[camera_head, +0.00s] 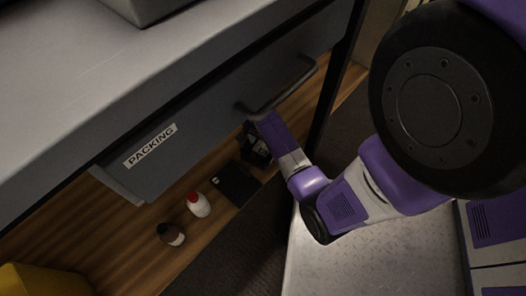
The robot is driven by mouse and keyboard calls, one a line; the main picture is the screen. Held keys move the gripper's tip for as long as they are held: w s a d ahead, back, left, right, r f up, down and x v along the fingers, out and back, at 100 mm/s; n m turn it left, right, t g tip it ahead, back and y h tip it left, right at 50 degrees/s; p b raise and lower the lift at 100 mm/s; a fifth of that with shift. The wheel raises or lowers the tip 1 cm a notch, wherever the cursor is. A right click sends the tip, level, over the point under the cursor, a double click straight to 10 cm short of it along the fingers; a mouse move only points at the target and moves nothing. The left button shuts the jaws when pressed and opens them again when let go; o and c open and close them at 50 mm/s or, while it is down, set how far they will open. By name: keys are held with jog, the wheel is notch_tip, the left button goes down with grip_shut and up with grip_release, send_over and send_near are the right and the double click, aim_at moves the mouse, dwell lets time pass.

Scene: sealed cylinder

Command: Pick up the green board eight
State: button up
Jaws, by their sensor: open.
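I cannot make out a green board in the head view. My arm reaches down past the drawer front, and its end is small and dark. What looks like my gripper (256,148) is a black shape just below the drawer's handle, over the wooden shelf. It is open, and I see nothing held in it. Its fingertips are hard to tell apart from the dark surroundings.
A grey drawer (205,130) labelled "PACKING" has a dark bar handle (278,92). On the wooden shelf (105,233) below are a brown bottle (171,234), a white bottle with red cap (198,204) and a flat black item (237,183). A yellow object (38,281) is at lower left.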

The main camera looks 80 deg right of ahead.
aim_at(263, 147)
jog(key=shift+s+f+b, duration=0.15)
jog(key=shift+f+b, duration=0.15)
jog(key=shift+f, duration=0.85)
jog(key=shift+s+a+f, duration=0.1)
jog(key=shift+s+f, duration=0.05)
jog(key=shift+s, duration=0.05)
jog(key=c, duration=1.2)
jog(key=r+p, duration=0.2)
jog(key=r, duration=0.1)
jog(key=r+p, duration=0.1)
jog(key=r, duration=0.3)
jog(key=r+p, duration=0.2)
jog(key=r, duration=0.1)
jog(key=shift+w+d+r+p, duration=0.2)
jog(key=shift+w+r+p, duration=0.05)
jog(key=shift+r+p, duration=0.1)
jog(key=shift+c, duration=0.2)
